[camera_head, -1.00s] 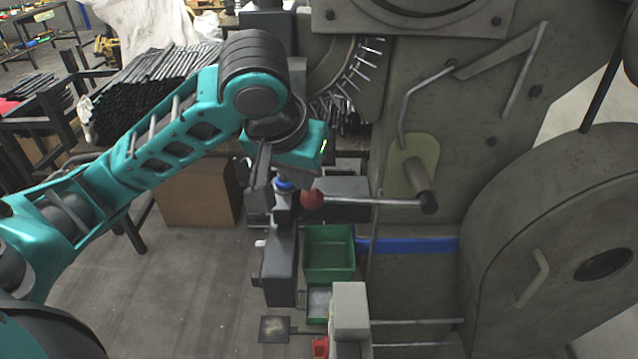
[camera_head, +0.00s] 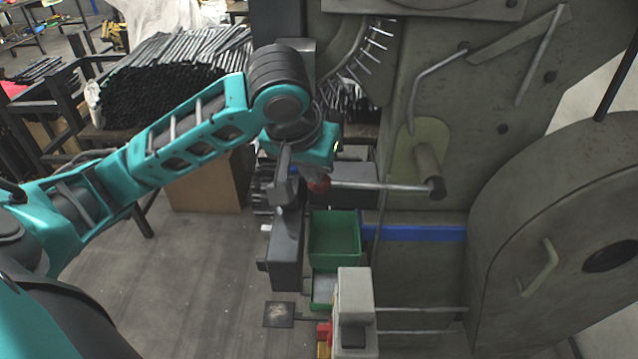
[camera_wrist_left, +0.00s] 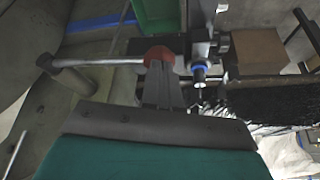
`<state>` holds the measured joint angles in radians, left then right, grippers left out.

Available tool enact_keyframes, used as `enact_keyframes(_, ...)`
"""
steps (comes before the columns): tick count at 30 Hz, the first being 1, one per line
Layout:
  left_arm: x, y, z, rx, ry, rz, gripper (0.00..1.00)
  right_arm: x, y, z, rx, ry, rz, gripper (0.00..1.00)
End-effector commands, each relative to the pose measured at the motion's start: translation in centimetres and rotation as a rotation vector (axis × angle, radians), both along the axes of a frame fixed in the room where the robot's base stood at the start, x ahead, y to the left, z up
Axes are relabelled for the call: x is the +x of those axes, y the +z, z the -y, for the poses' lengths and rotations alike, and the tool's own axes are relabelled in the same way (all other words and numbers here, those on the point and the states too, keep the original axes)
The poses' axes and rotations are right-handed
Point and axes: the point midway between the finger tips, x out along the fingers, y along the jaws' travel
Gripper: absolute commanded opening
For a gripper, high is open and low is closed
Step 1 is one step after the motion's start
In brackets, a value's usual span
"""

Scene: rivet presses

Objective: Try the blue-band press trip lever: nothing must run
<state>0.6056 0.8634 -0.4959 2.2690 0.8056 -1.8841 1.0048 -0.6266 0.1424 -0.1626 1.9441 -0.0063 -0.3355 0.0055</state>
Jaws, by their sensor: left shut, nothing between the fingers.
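The trip lever (camera_head: 385,186) is a metal rod on a pivot on the press with the blue band (camera_head: 415,233). It lies about level in the head view. Its red knob (camera_head: 321,184) is at the left end, partly hidden by my left gripper (camera_head: 290,186). In the left wrist view, the red knob (camera_wrist_left: 160,54) shows right at the tips of my shut, empty left gripper (camera_wrist_left: 159,68). The lever rod (camera_wrist_left: 105,61) runs left from it. I cannot tell whether the fingertips touch the knob. My right gripper is not in view.
A green bin (camera_head: 334,235) sits below the lever. A grey box-shaped post (camera_head: 354,300) stands in front, with red and yellow parts beside it. A large rounded guard (camera_head: 560,230) is on the right. A rack of dark bars (camera_head: 165,85) is behind my arm.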

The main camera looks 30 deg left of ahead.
Motion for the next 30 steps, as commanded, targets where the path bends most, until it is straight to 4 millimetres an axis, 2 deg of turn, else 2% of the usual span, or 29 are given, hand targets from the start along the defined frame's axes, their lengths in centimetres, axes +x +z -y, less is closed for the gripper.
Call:
enact_keyframes(1, 0.2, -1.0, 0.0, -0.001, 0.000, 0.000, 0.00, -0.1, -1.2, 0.0, -0.001, 0.000, -0.003, 0.43)
enact_keyframes(4, 0.5, -1.4, -0.1, -0.001, 0.000, 0.001, 0.00, -0.1, -1.8, 0.0, -0.001, 0.000, -0.006, 0.43)
enact_keyframes(20, 0.6, -1.7, -0.1, 0.000, 0.000, -0.001, 0.00, -0.1, -2.0, 0.0, -0.001, 0.000, -0.004, 0.43)
enact_keyframes(30, 0.5, -5.3, -0.1, 0.000, 0.000, -0.004, 0.00, 0.0, -3.0, 0.0, 0.000, 0.000, -0.002, 0.43)
